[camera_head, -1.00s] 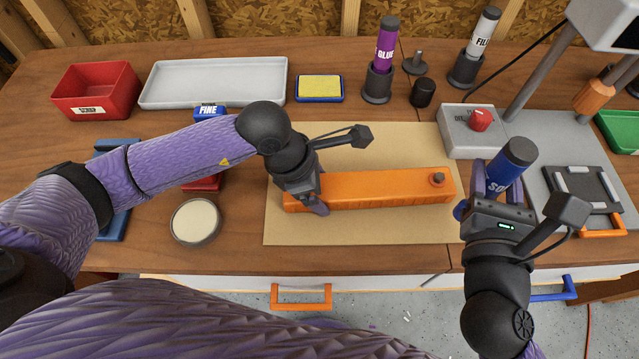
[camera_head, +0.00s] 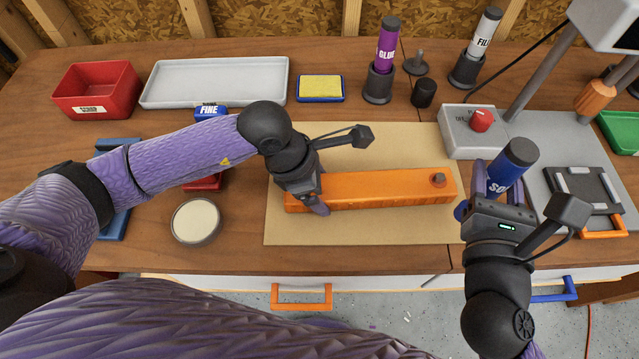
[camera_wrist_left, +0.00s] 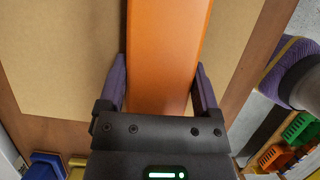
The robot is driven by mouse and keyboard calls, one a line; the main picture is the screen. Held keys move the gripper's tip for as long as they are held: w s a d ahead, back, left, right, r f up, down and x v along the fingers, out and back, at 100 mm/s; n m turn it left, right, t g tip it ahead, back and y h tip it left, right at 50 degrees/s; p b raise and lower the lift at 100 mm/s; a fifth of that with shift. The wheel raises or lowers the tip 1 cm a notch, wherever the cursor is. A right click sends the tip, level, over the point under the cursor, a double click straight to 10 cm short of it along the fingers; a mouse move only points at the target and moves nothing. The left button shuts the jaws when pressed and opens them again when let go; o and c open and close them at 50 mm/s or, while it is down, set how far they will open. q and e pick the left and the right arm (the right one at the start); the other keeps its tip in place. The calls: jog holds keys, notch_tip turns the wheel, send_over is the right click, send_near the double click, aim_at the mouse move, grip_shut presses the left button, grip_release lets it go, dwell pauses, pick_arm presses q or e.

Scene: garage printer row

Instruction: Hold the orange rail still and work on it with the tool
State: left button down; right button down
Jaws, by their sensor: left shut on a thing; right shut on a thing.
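The orange rail (camera_head: 385,187) lies flat on the tan mat (camera_head: 400,228), with a small dark knob at its right end. My left gripper (camera_head: 318,203) is shut on the rail near its left end. In the left wrist view the rail (camera_wrist_left: 166,50) runs between the two fingers of my left gripper (camera_wrist_left: 160,100). My right gripper (camera_head: 490,190) is shut on a dark blue tool (camera_head: 511,165) with white lettering, partly hidden by the gripper. The tool is held tilted, just to the right of the rail and apart from it.
A grey box with a red knob (camera_head: 481,120) stands behind the right gripper. A dark frame with an orange handle (camera_head: 585,195) lies at the right. A round tin (camera_head: 196,221) sits left of the mat. Glue (camera_head: 386,45) and filler (camera_head: 484,32) bottles stand at the back. The mat's front is clear.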

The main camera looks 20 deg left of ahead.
dwell(0.3)
jog(key=w+a+r+m+g+h, duration=0.1)
jog(key=w+a+r+m+h, duration=0.3)
jog(key=w+r+h, duration=0.1)
jog(key=shift+w+r+h, duration=0.35)
jog(key=shift+r+h, duration=0.15)
jog(key=shift+h, duration=0.4)
notch_tip(320, 180, down, 5)
jog(key=n+y, duration=0.2)
jog(key=y, duration=0.2)
jog(key=n+y, duration=0.3)
jog(key=y, duration=0.1)
jog(key=n+y, duration=0.3)
jog(key=y, duration=0.2)
jog(key=shift+d+r, duration=0.1)
jog(key=shift+f, duration=0.8)
